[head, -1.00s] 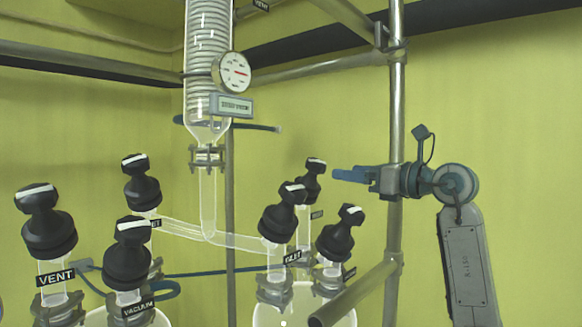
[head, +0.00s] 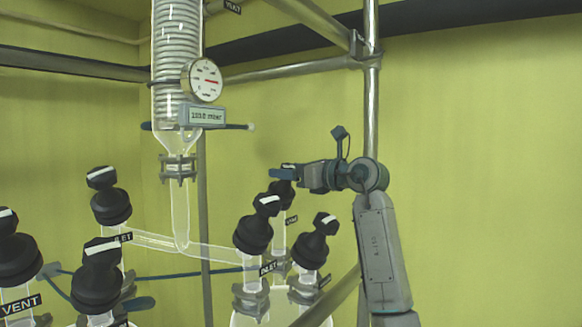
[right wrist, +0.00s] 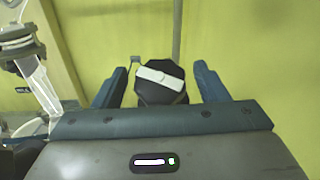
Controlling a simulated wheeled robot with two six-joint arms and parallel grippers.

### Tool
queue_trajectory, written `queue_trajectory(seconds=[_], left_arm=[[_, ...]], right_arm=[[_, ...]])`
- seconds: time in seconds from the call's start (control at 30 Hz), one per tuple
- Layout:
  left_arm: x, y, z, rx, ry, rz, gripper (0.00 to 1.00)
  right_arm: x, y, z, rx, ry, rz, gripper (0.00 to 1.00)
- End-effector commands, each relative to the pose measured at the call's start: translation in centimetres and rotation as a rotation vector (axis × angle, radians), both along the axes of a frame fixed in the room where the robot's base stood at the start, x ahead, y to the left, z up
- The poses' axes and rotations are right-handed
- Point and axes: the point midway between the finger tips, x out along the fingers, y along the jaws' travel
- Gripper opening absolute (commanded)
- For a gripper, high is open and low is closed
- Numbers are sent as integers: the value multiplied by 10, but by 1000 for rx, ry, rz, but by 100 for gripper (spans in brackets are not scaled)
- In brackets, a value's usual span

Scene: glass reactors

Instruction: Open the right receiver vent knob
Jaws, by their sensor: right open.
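The right receiver carries three black knobs at its top. The back one (head: 286,194) is partly hidden by my right gripper (head: 283,173) in the head view; its small label is too small to read surely. In the right wrist view the black knob with a white bar (right wrist: 161,90) sits between the two open blue fingers of my right gripper (right wrist: 158,84), with a gap on each side. The front knob (head: 253,232), above the label INLET, and the right-hand knob (head: 313,243) stand close by. My left gripper is not in view.
A glass condenser (head: 177,65) with a round gauge (head: 203,80) hangs at upper left. A metal upright pole (head: 371,90) stands behind my right arm. More black knobs (head: 109,203) stand at left. The yellow wall (head: 490,170) at right is bare.

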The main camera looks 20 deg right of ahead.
Motion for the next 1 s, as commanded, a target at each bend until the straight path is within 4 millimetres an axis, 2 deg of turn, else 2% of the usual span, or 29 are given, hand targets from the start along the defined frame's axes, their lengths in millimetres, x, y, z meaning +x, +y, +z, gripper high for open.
queue_trajectory(seconds=[0.23,0.27,0.47,0.5,0.67,1.0], left_arm=[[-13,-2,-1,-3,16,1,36],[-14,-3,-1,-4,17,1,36],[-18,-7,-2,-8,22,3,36],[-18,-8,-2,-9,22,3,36],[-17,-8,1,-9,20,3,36],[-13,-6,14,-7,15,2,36]], right_arm=[[1,1,-1,1,1,0,67],[1,1,-1,1,1,0,63],[1,1,-1,1,1,1,24],[1,1,-1,1,1,1,22],[1,0,0,-13,-3,23,22],[2,0,0,-112,-51,217,22]])
